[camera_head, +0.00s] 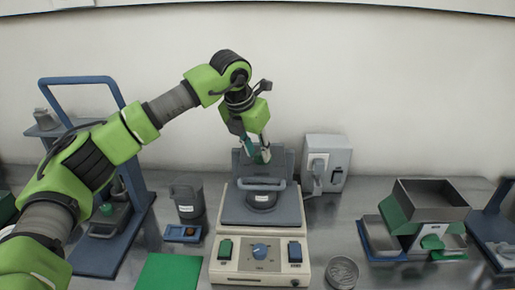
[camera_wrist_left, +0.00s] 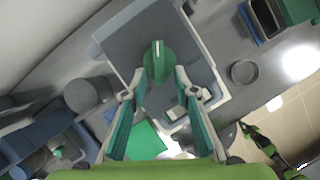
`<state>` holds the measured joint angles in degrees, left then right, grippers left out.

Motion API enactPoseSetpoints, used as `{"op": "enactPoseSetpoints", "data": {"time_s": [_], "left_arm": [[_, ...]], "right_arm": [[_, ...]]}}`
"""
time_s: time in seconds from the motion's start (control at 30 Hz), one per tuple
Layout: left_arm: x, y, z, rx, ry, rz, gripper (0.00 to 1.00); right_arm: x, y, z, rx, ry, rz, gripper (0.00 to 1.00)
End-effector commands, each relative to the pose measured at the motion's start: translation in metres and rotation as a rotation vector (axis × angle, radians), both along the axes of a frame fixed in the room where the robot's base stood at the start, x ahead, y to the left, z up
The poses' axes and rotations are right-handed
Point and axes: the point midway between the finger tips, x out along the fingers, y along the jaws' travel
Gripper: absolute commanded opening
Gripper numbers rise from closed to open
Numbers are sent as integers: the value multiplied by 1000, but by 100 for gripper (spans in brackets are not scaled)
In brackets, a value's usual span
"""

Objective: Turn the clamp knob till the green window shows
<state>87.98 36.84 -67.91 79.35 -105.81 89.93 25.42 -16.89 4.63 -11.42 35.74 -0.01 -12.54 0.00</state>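The clamp knob is green with a pale stripe and sits between my left fingertips in the left wrist view (camera_wrist_left: 158,62). My left gripper (camera_wrist_left: 162,78) is open, one finger on each side of the knob; I cannot tell whether they touch it. In the head view my left gripper (camera_head: 262,155) points down over the back of the cream-based device (camera_head: 262,272), at its grey upper part (camera_head: 235,208). The knob is hard to separate from the green finger there. I cannot make out a green window.
The device's front has a blue dial (camera_head: 260,250) and green and blue switches. A dark canister (camera_head: 188,195) and green mat (camera_head: 168,272) lie left.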

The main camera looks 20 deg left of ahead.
Motion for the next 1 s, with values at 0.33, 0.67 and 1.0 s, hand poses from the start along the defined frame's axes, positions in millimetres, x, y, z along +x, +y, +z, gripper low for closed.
{"op": "enactPoseSetpoints", "data": {"time_s": [0.33,0.67,1.0], "left_arm": [[1,0,-4,0,1,0,27],[1,0,-4,0,0,-2,0],[3,3,-3,-1,0,-98,0]], "right_arm": [[-4,0,0,0,6,0,0],[-8,0,0,0,11,1,0],[-8,0,2,-1,12,1,0]]}}
